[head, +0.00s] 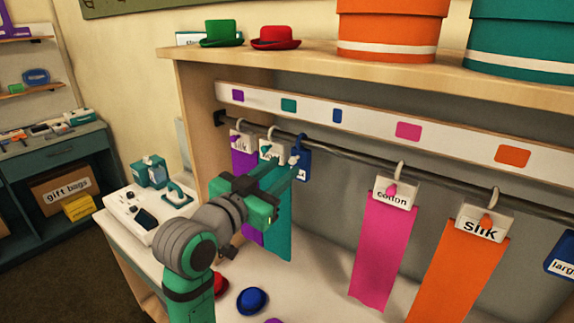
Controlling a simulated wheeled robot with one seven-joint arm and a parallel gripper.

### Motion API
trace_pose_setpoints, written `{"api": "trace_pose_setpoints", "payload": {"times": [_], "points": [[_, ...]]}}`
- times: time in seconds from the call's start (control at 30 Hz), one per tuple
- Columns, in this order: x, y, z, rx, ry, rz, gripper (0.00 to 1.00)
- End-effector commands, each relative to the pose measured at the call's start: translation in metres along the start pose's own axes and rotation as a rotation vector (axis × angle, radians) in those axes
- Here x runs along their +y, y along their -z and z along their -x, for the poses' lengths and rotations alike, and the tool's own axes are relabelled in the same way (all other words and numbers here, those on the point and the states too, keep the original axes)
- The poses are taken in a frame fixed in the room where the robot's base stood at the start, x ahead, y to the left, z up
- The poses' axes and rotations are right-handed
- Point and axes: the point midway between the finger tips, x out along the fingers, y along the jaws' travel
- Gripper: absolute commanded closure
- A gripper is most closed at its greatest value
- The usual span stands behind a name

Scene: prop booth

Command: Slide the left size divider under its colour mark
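The left size divider (305,160) is a dark blue tag hanging on the dark rail (345,152). It is just right of the teal scarf's hanger and left of the blue colour mark (337,115) on the white strip above. My gripper (294,163) reaches in front of the divider and overlaps its left part, so its lettering is hidden. I cannot tell whether the fingers touch or hold it, or how far apart they are. The other size divider (562,255), blue and lettered "larg…", hangs at the right edge, partly cut off.
Left of the divider hang a purple scarf (243,165) and a teal scarf (284,225), close together. The rail is free from the divider to the pink "cotton" scarf (385,240). An orange "silk" scarf (458,270) hangs further right. A blue hat (252,300) lies below.

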Motion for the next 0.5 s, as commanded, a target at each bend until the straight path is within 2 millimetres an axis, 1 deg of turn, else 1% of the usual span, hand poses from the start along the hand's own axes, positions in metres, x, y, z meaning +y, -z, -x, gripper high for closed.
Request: {"api": "trace_pose_setpoints", "payload": {"times": [0.03, 0.1, 0.2, 0.3, 0.5], "points": [[0.001, 0.000, -0.008, -0.002, -0.001, 0.000, 0.67], [0.001, 0.000, -0.018, -0.001, -0.002, 0.000, 0.67], [0.000, 0.000, -0.027, -0.001, 0.000, 0.000, 0.67], [0.000, 0.000, -0.032, -0.001, 0.001, 0.000, 0.67], [0.001, 0.000, -0.036, 0.000, -0.001, 0.000, 0.67]]}}
